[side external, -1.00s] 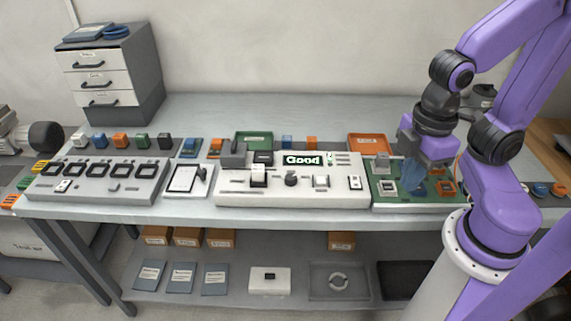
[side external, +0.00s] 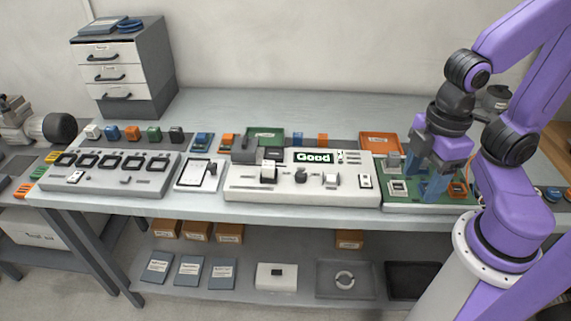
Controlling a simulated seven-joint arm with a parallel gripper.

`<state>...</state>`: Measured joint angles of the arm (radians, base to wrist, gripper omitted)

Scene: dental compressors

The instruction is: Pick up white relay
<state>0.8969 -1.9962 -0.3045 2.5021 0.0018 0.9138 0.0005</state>
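A small white relay (side external: 93,131) stands at the far left of the table, first in a row of coloured relays behind the black-socket panel. My gripper (side external: 425,177) is far to its right, low over the green circuit board (side external: 425,209). Its two blue fingers are spread apart, with nothing visible held between them. A light grey block (side external: 394,162) stands on the board just left of the fingers, and a white-framed socket (side external: 398,188) lies in front of it. The arm and fingers hide part of the board.
The socket panel (side external: 112,183), a clipboard (side external: 198,174) and the white tester showing "Good" (side external: 313,156) line the front. A green tray (side external: 266,136) and an orange tray (side external: 380,143) lie behind. The back strip of the table (side external: 300,108) is clear.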

